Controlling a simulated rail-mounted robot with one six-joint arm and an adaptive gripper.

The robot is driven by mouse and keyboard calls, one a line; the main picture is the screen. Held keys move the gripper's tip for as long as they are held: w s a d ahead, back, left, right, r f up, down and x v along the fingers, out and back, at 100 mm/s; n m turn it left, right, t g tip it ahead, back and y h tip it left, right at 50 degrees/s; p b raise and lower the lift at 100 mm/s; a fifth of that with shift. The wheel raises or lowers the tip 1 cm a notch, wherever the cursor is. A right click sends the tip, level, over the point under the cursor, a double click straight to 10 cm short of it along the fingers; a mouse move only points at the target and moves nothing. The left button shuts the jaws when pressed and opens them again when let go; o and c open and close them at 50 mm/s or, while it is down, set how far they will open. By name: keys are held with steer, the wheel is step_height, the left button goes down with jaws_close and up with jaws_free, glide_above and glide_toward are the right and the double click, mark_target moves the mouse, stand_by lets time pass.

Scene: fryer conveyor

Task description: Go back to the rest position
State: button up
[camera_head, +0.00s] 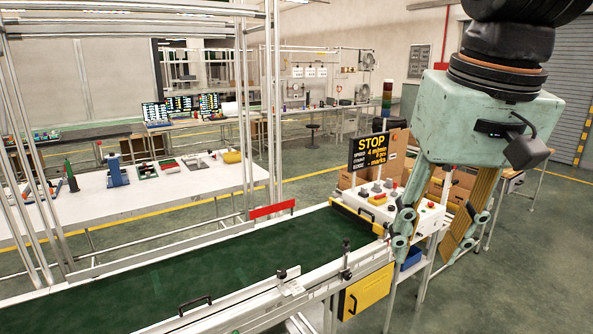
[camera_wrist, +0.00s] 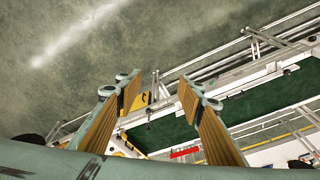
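My gripper (camera_head: 425,243) hangs at the right in the head view, its fingers pointing down. It is in front of the right end of the green conveyor belt (camera_head: 230,262) and partly covers the white control box (camera_head: 425,218). In the wrist view my gripper (camera_wrist: 160,86) shows two wide-apart brown-faced fingers with nothing between them. It is open and empty. The belt (camera_wrist: 165,132) lies beyond the fingers there. I cannot tell the exact gap between the fingers and the conveyor frame.
A black STOP sign (camera_head: 369,150) stands at the belt's end, near a signal tower (camera_head: 387,100). A yellow panel (camera_head: 366,292) is below the conveyor's near rail. A white table (camera_head: 150,190) with several tools stands behind. Cardboard boxes (camera_head: 394,148) are behind the control box. Floor at lower right is clear.

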steer(key=s+d+f+t, duration=0.1)
steer(key=s+d+f, duration=0.1)
steer(key=s+f, duration=0.5)
steer(key=s, duration=0.6)
steer(key=shift+s+f+n+b, duration=0.15)
steer(key=shift+s+n+b, duration=0.15)
steer(key=shift+s+b, duration=0.1)
